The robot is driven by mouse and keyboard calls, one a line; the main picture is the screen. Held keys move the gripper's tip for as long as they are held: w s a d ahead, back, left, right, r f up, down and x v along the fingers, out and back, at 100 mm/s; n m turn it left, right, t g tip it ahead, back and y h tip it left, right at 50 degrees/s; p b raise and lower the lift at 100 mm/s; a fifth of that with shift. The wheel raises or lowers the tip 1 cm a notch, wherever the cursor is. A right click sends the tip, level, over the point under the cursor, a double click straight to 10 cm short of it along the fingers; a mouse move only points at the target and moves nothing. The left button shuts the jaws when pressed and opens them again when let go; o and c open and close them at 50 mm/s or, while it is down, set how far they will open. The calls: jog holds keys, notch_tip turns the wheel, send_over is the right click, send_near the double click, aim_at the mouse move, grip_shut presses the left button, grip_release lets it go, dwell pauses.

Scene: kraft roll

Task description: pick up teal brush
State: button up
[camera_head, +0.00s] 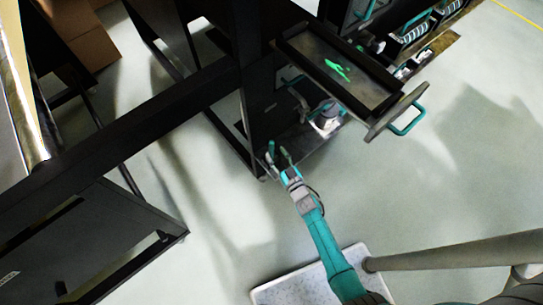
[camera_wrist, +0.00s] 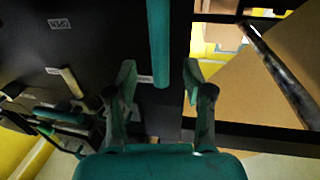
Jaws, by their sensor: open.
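A bright green, elongated object (camera_head: 337,69) lies in the pulled-out dark drawer (camera_head: 310,50) in the head view. It may be the teal brush, but it is too small to tell. My gripper (camera_head: 279,152) is open and empty, lower and to the left of the drawer, near the dark cabinet's foot. In the wrist view my open gripper (camera_wrist: 159,72) faces a dark panel (camera_wrist: 100,35). A teal bar (camera_wrist: 158,38) runs down the picture between the fingertips; I cannot tell whether it touches them. The green object is not recognisable in the wrist view.
The drawer has a teal handle (camera_head: 408,121) at its front. A white item (camera_head: 326,118) sits below the drawer. A dark frame with a shiny roll (camera_head: 22,100) stands at the left. Black bins (camera_head: 412,30) are at the upper right. The floor (camera_head: 440,160) at right is clear.

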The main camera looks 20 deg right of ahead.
aim_at(273, 149)
jog(key=shift+w+a+r, duration=0.1)
jog(key=shift+w+a, duration=0.05)
jog(key=shift+w, duration=1)
jog(key=shift+w+a+r, duration=0.1)
jog(key=shift+w+a, duration=0.05)
jog(key=shift+w, duration=0.95)
grip_shut()
